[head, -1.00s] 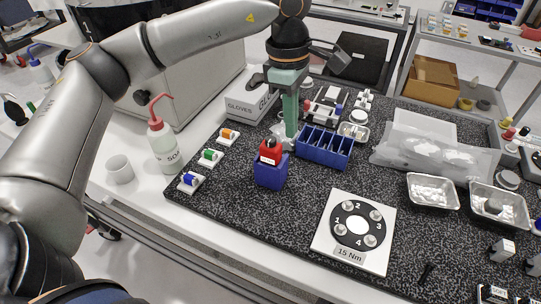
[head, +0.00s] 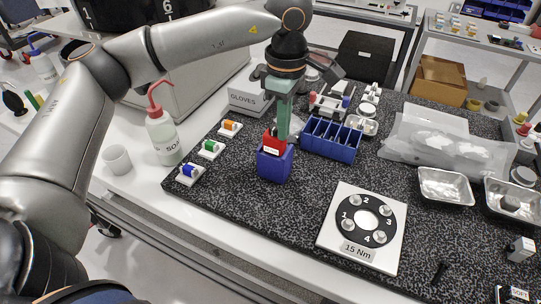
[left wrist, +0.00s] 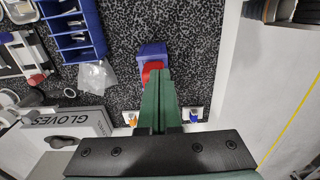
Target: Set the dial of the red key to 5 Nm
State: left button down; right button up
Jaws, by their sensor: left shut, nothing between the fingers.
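The red key (head: 269,139) stands in a dark blue holder (head: 273,167) on the speckled mat. Its dial and reading cannot be made out. My left gripper (head: 282,137), with green fingers, is shut and empty. It points down at the top of the red key and partly covers it; whether it touches cannot be told. In the left wrist view the fingertips (left wrist: 158,82) overlap the edge of the red key (left wrist: 151,67), with the blue holder (left wrist: 152,49) beyond. My right gripper is not in view.
A white plate (head: 333,237) with a numbered black ring and a "15 Nm" label lies to the right. A blue divided bin (head: 331,140) stands close behind the key. Small coloured cylinders on white stands (head: 191,173) are at the left. The mat between holder and plate is clear.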

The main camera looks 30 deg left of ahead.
pick_arm(q)
jog(key=shift+w+a, duration=0.2)
jog(key=shift+a, duration=0.4)
dwell(1.1)
jog(key=shift+w, duration=0.65)
dwell(0.4)
jog(key=shift+w+d, duration=0.15)
jog(key=shift+d, duration=0.15)
notch_tip(320, 180, up, 6)
jog(key=p, duration=0.4)
jog(key=shift+r+p, duration=0.1)
jog(key=shift+p, duration=0.25)
